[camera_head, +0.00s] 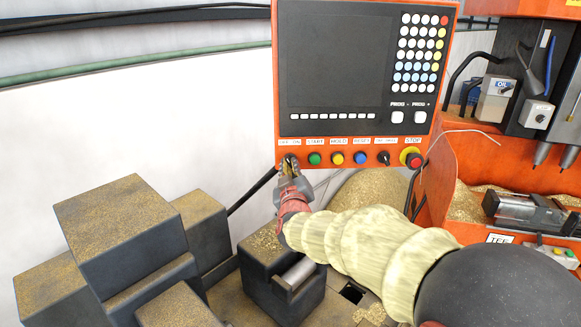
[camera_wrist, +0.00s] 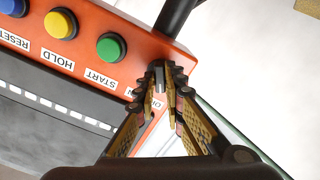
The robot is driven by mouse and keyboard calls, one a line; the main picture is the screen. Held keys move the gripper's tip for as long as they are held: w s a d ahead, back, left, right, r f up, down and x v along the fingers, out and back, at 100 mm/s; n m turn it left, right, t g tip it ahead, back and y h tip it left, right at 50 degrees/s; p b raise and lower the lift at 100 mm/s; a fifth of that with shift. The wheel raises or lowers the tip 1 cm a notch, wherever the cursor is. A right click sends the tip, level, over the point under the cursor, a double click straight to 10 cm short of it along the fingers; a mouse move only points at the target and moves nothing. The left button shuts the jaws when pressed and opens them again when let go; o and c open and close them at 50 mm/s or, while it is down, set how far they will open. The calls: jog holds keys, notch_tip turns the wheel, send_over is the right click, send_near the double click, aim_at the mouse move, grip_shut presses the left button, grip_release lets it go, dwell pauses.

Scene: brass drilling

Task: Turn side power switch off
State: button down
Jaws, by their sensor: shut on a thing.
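The orange control panel (camera_head: 275,75) hangs at the top middle of the head view. Its lower strip holds a row of controls, with the OFF/ON switch at the far left. My gripper (camera_head: 289,166) reaches up to that switch and hides most of it. In the wrist view my gripper (camera_wrist: 160,82) has its two fingers closed in around the small dark switch knob (camera_wrist: 158,70), beside the partly covered OFF/ON label. The fingers are shut on the knob. Which way the knob is turned cannot be told.
Beside the switch are the green START button (camera_head: 315,159), yellow HOLD button (camera_head: 337,158) and blue RESET button (camera_head: 361,158). The red STOP button (camera_head: 414,160) is at the right. Grey blocks with brass chips (camera_head: 115,220) stand lower left. Machine parts (camera_head: 525,210) fill the right.

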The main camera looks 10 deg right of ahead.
dwell(0.3)
jog(key=c, duration=2)
grip_release()
jog(key=shift+o, duration=0.6)
jog(key=s+a, duration=0.2)
jog(key=s, duration=0.9)
jog(key=shift+s+a, duration=0.15)
jog(key=shift+s, duration=0.2)
jog(key=shift+f, duration=0.1)
